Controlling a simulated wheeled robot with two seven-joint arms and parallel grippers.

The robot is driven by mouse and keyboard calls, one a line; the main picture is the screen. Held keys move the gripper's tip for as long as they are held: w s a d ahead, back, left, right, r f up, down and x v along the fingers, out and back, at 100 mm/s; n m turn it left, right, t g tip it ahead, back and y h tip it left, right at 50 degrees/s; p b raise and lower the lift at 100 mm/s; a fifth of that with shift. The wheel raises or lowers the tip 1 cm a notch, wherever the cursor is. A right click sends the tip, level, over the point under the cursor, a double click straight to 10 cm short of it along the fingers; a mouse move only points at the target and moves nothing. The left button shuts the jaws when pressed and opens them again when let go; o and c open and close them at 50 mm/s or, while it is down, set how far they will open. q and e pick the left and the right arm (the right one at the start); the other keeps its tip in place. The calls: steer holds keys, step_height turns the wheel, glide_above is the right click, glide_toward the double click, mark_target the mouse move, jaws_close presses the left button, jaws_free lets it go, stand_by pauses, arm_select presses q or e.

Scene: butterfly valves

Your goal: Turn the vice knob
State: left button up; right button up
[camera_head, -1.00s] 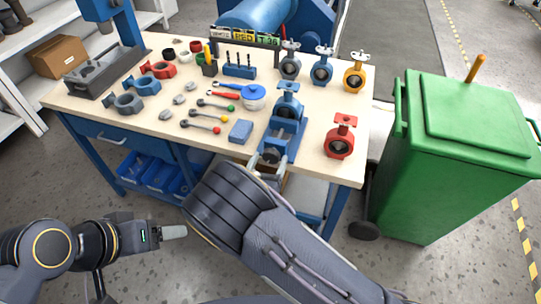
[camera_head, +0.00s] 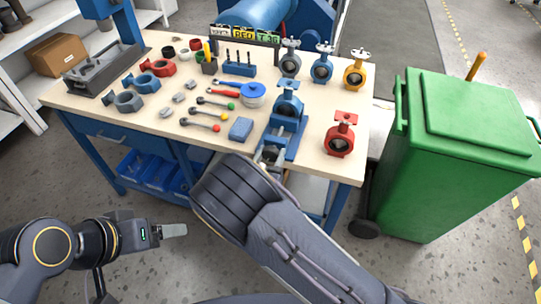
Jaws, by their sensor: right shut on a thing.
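The blue vice (camera_head: 285,138) stands at the front edge of the workbench, with a blue butterfly valve (camera_head: 288,103) held upright in it. The vice knob is at the vice's front end, mostly hidden by my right gripper. My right gripper (camera_head: 268,156) is at that front end and shut on the knob, as far as the small view shows. My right arm comes up from the lower right and hides part of the bench front. My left gripper (camera_head: 174,230) is low at the left, away from the bench, pointing right; its fingers look together with nothing between them.
The workbench (camera_head: 170,60) holds several other valves, including a red one (camera_head: 340,135) right of the vice. A blue block (camera_head: 241,129) and colour-tipped levers lie left of it. A green bin (camera_head: 460,150) stands to the right. Open floor lies in front.

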steer(key=shift+f+m, duration=0.15)
steer(key=shift+m, duration=0.15)
steer(key=o, duration=1)
steer(key=b+v, duration=0.1)
steer(key=v, duration=0.7)
